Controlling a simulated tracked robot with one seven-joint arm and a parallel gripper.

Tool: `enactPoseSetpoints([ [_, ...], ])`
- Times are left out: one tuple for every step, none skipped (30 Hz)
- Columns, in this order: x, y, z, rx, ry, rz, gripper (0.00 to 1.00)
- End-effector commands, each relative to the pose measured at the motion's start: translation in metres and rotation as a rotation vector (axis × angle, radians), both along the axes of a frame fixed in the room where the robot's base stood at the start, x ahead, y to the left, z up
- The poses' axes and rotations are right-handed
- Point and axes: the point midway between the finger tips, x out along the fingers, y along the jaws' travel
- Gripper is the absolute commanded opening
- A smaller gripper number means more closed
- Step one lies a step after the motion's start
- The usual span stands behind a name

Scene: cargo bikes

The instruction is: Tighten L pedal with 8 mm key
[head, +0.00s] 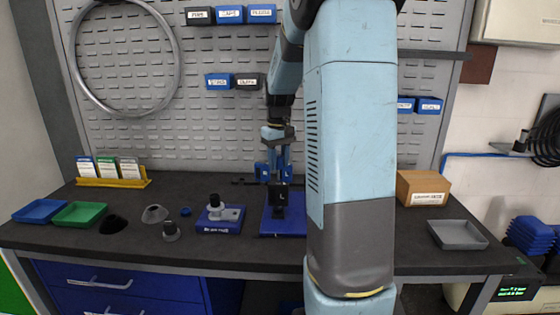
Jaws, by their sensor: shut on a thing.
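My gripper (273,170) hangs in front of the pegboard, its blue fingers pointing down just above and behind a black block marked L (281,198), which looks like the L pedal. The block stands on a blue base plate (291,227) on the bench. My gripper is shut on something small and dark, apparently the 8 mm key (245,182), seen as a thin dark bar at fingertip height. The fingers and the block hide much of it. I cannot tell whether the key sits in the pedal.
A blue block with a grey fitting (220,218) stands left of the pedal base on the dark bench (180,193). Further left are grey cones, a green tray (80,214) and a blue tray (40,211). A cardboard box (422,188) and grey tray (457,235) are right of my arm.

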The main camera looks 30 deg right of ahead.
Motion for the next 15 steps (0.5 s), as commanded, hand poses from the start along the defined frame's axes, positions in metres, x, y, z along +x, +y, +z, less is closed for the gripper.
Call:
enactPoseSetpoints([
  [0.0, 0.0001, -0.0003, 0.0, 0.0, 0.0, 0.05],
  [0.0, 0.0001, -0.0004, 0.0, 0.0, 0.0, 0.05],
  [0.0, 0.0002, -0.0007, 0.0, 0.0, 0.0, 0.05],
  [0.0001, 0.0002, -0.001, 0.0, 0.0, 0.0, 0.05],
  [0.0001, 0.0002, -0.0013, 0.0, 0.0, 0.0, 0.05],
  [0.0001, 0.0002, -0.0017, 0.0, 0.0, 0.0, 0.05],
  [0.0001, 0.0003, -0.002, 0.0, 0.0, 0.0, 0.05],
  [0.0001, 0.0003, -0.0023, 0.0, 0.0, 0.0, 0.05],
  [0.0001, 0.0003, -0.0027, 0.0, 0.0, 0.0, 0.05],
  [0.0001, 0.0003, -0.003, 0.0, 0.001, 0.001, 0.05],
  [0.0001, 0.0003, -0.0033, 0.0, 0.001, 0.001, 0.05],
  [0.0001, 0.0004, -0.0037, 0.0, 0.001, 0.001, 0.05],
  [0.0001, 0.0004, -0.004, 0.0, 0.001, 0.001, 0.05],
  [0.0001, 0.0004, -0.0043, 0.0, 0.001, 0.001, 0.05],
  [0.0001, 0.0004, -0.0047, 0.0, 0.001, 0.001, 0.05],
])
